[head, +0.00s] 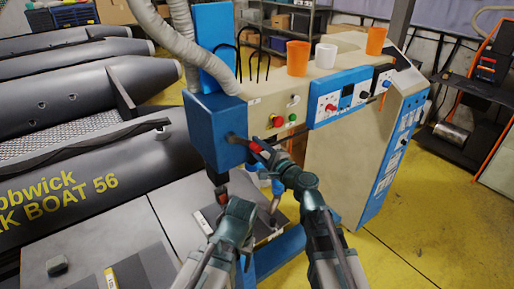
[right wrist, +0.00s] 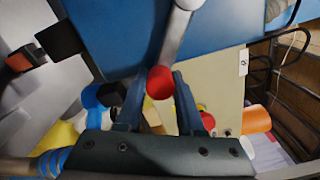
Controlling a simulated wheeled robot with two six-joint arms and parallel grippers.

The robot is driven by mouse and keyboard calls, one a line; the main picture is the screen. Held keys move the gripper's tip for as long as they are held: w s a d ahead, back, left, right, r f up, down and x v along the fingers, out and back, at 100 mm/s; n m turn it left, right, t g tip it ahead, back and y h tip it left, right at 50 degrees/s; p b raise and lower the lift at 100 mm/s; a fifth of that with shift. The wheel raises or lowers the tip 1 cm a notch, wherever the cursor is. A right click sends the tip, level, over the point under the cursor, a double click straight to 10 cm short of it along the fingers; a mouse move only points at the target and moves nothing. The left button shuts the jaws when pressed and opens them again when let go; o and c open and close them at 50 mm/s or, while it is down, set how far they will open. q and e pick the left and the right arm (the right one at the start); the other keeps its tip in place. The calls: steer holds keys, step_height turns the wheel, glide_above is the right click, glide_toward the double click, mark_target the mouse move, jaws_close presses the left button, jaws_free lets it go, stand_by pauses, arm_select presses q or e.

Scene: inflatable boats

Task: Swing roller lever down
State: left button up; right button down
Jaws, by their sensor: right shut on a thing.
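The roller lever shows in the right wrist view as a grey arm (right wrist: 177,35) with a red knob (right wrist: 160,82) at its end. In the head view its red knob (head: 256,146) shows at the front of the blue machine head (head: 213,130). My right gripper (head: 268,157) is shut on the lever's knob, one finger on each side of it. My left gripper (head: 232,208) is low, below the machine head, near a small black and red part (head: 221,193). Its fingers are too unclear to tell whether they are open.
The beige machine body (head: 345,150) has a control panel (head: 345,95) and cups, one an orange cup (head: 298,58), on top. A grey worktable (head: 110,235) lies at the front left. A dark inflatable boat (head: 90,160) lies behind it. Yellow floor (head: 400,230) is clear at right.

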steer(key=shift+s+f, duration=0.1)
steer(key=shift+s, duration=0.05)
steer(key=c, duration=0.5)
jaws_free()
